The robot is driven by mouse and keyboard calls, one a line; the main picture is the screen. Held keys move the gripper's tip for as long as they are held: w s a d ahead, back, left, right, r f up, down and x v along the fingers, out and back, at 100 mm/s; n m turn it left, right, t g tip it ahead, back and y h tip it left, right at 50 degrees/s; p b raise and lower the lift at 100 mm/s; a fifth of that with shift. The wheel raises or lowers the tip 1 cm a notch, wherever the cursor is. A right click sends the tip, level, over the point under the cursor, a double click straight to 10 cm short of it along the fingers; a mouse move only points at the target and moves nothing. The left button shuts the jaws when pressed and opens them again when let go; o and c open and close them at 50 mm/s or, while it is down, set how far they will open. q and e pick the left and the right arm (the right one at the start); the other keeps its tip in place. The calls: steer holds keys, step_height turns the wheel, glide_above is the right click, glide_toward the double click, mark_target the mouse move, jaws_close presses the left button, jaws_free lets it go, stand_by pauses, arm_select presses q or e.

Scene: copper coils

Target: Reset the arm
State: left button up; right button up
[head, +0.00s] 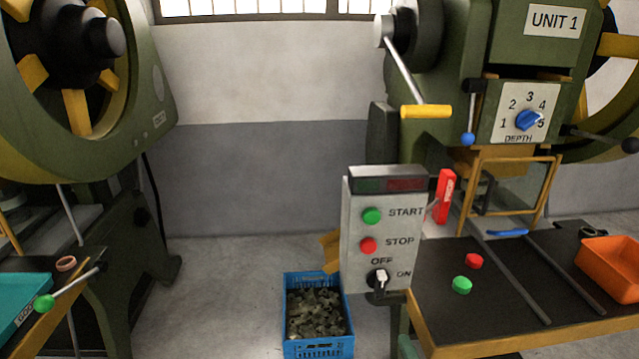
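Neither of my grippers nor arms shows in the head view. The green press marked UNIT 1 (555,22) stands at the right. It carries a lever with a yellow handle (426,111) that slants down to the right. Its blue depth knob (528,121) sits on a dial numbered 1 to 5. A grey control box (372,214) has a green START button, a red STOP button and an OFF/ON switch (380,278).
A black-topped bench (500,318) holds a red button, a green button, dark rails and an orange bin (612,268). A blue crate (318,345) of metal scraps stands on the floor. A second press (150,85) and a teal box (22,300) are at the left.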

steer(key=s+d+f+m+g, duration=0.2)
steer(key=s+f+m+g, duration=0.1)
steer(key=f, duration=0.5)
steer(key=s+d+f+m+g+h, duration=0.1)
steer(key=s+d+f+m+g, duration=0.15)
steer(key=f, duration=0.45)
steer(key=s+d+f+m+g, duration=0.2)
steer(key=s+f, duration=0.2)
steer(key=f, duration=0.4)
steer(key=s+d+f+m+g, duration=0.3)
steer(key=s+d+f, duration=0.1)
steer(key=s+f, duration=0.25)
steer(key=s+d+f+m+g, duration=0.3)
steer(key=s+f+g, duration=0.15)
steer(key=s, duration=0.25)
arm_select(q)
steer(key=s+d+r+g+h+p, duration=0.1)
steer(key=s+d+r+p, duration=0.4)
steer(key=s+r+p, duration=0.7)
steer(key=p, duration=0.9)
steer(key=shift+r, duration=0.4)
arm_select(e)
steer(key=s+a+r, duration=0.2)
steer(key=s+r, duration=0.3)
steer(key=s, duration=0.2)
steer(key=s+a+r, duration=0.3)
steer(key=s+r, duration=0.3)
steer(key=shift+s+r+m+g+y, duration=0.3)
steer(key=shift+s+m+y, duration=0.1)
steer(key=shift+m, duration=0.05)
